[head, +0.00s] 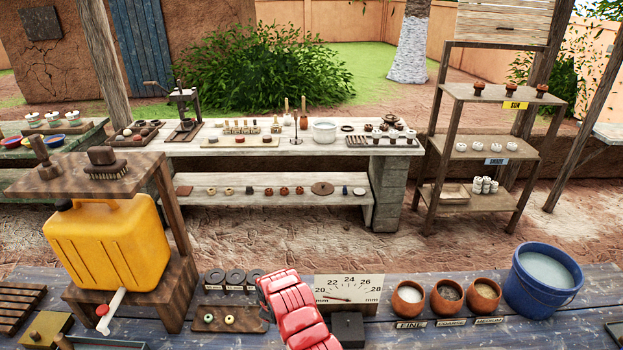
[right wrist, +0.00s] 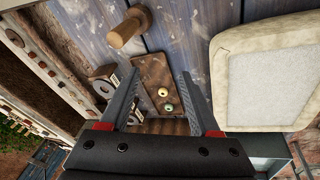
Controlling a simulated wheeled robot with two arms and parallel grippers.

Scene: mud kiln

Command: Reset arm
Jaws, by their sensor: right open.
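My right gripper (right wrist: 160,78) is open and empty in the right wrist view. Its two dark fingers are spread over a small brown wooden board (right wrist: 150,70) holding a pale yellow bead (right wrist: 163,92) and a green bead (right wrist: 169,107). I cannot tell how high the fingers are above it. In the head view my red right arm (head: 292,308) reaches in from the bottom middle, and its gripper is not clearly seen. The same board (head: 250,326) lies just left of that arm, partly hidden by it. My left gripper is not in view.
On the blue plank table, a yellow jerrycan (head: 108,243) on a wooden stand is at left. Dark rings (head: 235,278), a dial board (head: 350,288), a black block (head: 347,329), clay bowls (head: 447,297) and a blue bucket (head: 541,281) surround the arm. A wooden peg (right wrist: 130,28) shows in the wrist view.

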